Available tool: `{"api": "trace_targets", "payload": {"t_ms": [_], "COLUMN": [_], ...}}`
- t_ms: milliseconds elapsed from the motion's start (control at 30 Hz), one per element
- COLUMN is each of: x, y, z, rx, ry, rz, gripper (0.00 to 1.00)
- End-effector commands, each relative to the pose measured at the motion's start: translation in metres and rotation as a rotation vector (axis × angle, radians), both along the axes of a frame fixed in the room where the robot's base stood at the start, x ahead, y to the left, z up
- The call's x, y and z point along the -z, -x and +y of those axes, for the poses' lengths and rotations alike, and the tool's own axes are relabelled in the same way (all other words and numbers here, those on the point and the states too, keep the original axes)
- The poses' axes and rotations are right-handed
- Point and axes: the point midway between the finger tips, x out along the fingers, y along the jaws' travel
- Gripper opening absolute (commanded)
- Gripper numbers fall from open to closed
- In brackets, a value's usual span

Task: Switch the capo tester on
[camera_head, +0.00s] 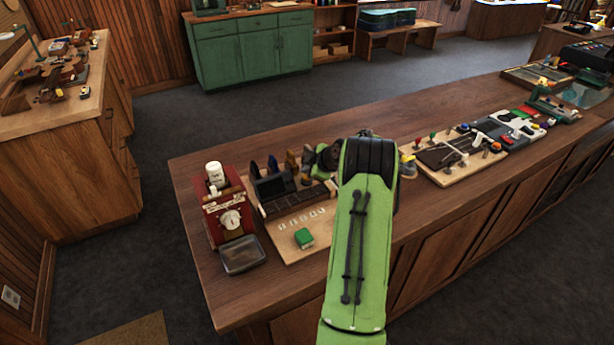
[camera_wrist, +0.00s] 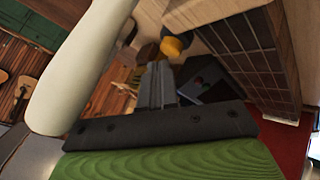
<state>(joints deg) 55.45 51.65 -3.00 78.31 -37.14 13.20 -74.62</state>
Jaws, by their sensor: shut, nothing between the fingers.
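In the wrist view a fretboard with strings (camera_wrist: 238,42) stands close on the right. A yellow-and-dark knob-like part (camera_wrist: 175,45) and a dark panel with small coloured spots (camera_wrist: 205,86) lie beyond the fingers. My gripper (camera_wrist: 160,72) is shut and empty. In the head view my arm hides part of the board.
A red device with a round dial (camera_head: 231,219) stands left of the board, with a metal tray (camera_head: 242,254) in front. Tool boards (camera_head: 455,155) lie to the right. A pale rounded object (camera_wrist: 78,70) is very close on the wrist view's left. The counter's front left is clear.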

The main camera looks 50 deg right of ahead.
Motion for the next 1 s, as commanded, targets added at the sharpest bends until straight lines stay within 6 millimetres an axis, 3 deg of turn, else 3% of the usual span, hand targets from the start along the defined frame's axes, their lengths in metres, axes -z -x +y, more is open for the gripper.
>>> {"api": "trace_targets", "payload": {"t_ms": [1000], "x": [0.01], "y": [0.001], "z": [-0.001], "rx": [0.003], "ry": [0.0], "rz": [0.002], "gripper": [0.0]}}
